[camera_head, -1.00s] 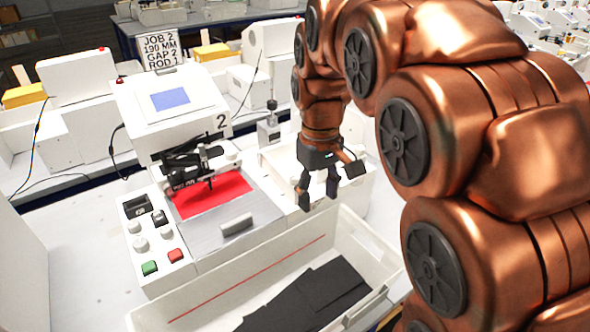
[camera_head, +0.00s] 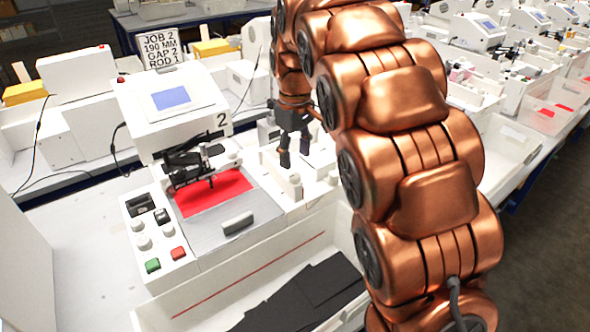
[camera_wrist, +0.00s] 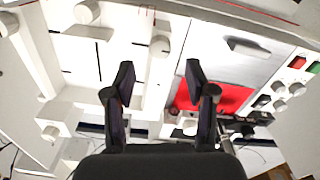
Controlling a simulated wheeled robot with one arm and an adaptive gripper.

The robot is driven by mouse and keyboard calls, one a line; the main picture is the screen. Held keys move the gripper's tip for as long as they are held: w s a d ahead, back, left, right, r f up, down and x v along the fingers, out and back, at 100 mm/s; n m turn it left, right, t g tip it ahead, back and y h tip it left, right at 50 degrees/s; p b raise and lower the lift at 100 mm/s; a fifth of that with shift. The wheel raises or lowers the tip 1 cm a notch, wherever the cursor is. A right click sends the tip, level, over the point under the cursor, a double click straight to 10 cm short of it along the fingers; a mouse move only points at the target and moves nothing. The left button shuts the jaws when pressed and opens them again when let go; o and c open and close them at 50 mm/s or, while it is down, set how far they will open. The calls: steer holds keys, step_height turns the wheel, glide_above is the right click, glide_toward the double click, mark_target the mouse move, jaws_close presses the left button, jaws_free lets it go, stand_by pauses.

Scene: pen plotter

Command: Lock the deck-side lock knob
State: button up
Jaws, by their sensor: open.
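The white pen plotter marked 2 (camera_head: 180,98) stands left of my gripper. Its deck holds a red sheet (camera_head: 212,193) and a grey plate with a handle (camera_head: 238,224). My gripper (camera_head: 295,153) is open and empty above the white section right of the deck, fingers pointing down. In the wrist view, the open fingers (camera_wrist: 157,80) show apart, with a white knob (camera_wrist: 160,45) just beyond and between the tips. Another white knob (camera_wrist: 86,12) sits farther left. No label tells which knob is the deck-side lock. I see no contact.
A white bin (camera_head: 180,316) with dark sheets (camera_head: 300,300) lies in front of the plotter. Green (camera_head: 152,265) and red (camera_head: 178,253) buttons are on its left panel. A job sign (camera_head: 165,47) stands behind. Other machines fill the background.

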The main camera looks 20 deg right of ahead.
mark_target(295, 175)
steer(key=shift+f+p, duration=0.75)
steer(key=shift+f, duration=2.05)
jaws_close()
